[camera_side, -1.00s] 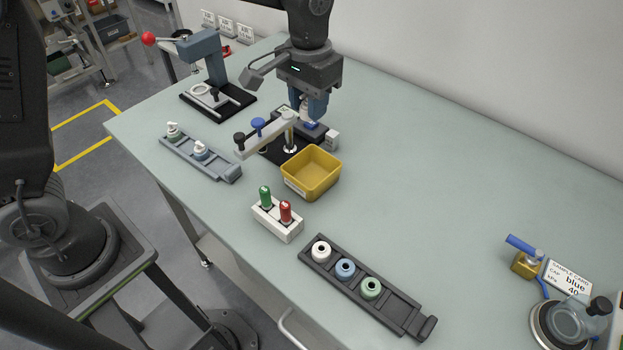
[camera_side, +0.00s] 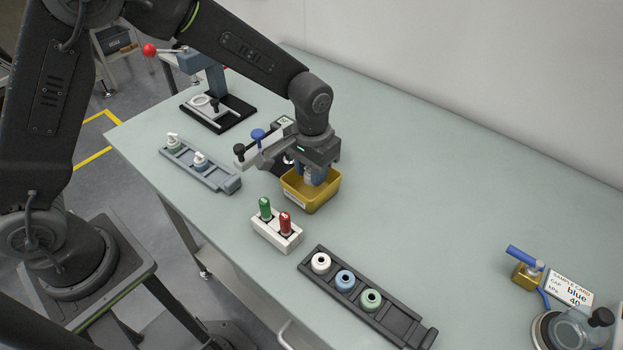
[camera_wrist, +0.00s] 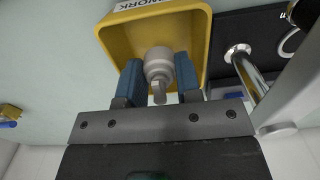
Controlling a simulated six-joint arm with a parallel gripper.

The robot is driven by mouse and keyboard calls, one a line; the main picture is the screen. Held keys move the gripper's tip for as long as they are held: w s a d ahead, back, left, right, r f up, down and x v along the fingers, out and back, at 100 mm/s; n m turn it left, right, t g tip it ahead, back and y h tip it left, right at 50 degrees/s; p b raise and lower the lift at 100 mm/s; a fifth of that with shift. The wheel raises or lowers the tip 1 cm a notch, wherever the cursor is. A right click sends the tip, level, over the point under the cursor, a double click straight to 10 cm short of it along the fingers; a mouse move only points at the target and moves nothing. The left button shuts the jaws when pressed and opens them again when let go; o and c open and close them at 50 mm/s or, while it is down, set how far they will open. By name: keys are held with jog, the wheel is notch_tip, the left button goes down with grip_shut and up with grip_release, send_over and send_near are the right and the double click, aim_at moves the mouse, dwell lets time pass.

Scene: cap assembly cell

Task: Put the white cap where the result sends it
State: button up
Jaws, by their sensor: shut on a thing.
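My gripper (camera_side: 312,178) is over the yellow bin (camera_side: 318,204), fingers pointing down at its opening. In the wrist view, the white cap (camera_wrist: 158,66) with its small nozzle sits between the two blue fingers (camera_wrist: 157,80), which are shut on it. The cap is in front of the bin's interior; how far down it reaches I cannot tell.
A white block (camera_side: 277,236) with a green and a red peg stands in front of the bin. A dark rack (camera_side: 395,322) holds white, blue and green rings. A grey rack (camera_side: 218,180) holds two pump caps. A press (camera_side: 215,100) stands behind. The table's right middle is clear.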

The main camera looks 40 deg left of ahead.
jog(key=shift+f, duration=1.55)
jog(key=shift+f, duration=0.25)
jog(key=o, duration=0.4)
jog(key=shift+c, duration=0.2)
